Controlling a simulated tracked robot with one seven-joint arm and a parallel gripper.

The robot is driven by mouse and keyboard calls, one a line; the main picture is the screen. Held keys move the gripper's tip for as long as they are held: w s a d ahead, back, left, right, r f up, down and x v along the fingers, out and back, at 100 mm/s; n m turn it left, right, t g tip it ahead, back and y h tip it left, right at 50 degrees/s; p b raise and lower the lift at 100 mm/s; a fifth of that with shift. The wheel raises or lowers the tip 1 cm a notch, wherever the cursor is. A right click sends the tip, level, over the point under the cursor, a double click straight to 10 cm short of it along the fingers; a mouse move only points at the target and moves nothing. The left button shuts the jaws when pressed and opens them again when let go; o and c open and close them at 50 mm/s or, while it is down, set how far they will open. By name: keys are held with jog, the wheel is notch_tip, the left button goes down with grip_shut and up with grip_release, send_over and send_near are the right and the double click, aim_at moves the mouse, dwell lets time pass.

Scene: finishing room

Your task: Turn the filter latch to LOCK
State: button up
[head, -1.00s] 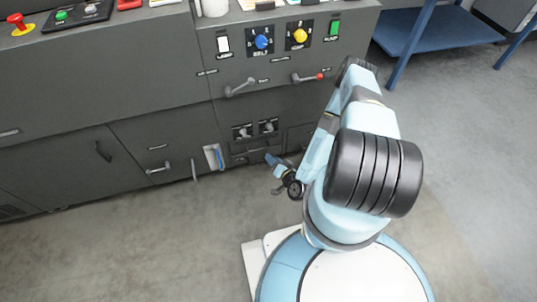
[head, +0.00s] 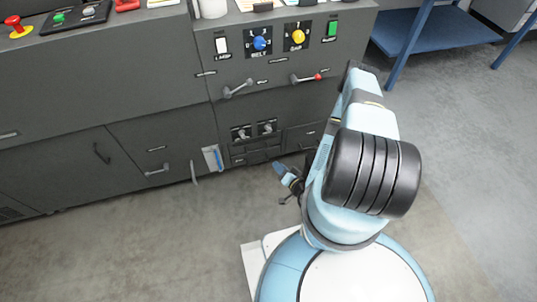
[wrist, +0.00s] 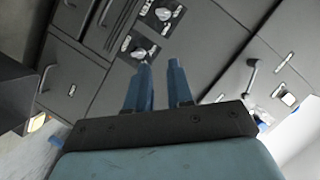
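Two small grey rotary latches on dark plates sit low on the machine front, a left one (head: 241,133) and a right one (head: 267,128). Their lettering is too small to read, so I cannot tell which is the filter latch. Both plates also show in the wrist view, one at the top (wrist: 163,14) and one just above my fingers (wrist: 138,52). My gripper (wrist: 159,66) has its two blue fingers apart with nothing between them. In the head view my gripper (head: 284,172) is low, right of and below the latches, and not touching them.
A white holder with a blue part (head: 212,158) and another handle (head: 157,170) are to the left. The floor in front is clear.

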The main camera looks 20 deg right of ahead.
jog(key=w+y, duration=0.1)
jog(key=w, duration=0.1)
jog(key=w+d+f+y, duration=0.1)
jog(key=w, duration=0.2)
jog(key=w+y, duration=0.1)
jog(key=w, duration=0.2)
jog(key=shift+w+d+f+g, duration=0.1)
jog(key=shift+d+f+g, duration=0.05)
jog(key=shift+f+g, duration=0.2)
grip_shut()
jog(key=g+y, duration=0.3)
send_near(243, 132)
jog(key=x, duration=0.4)
jog(key=shift+w+r, duration=0.15)
jog(key=shift+r, duration=0.15)
jog(key=shift+a+f, duration=0.25)
jog(key=shift+a, duration=0.55)
jog(key=shift+d, duration=0.15)
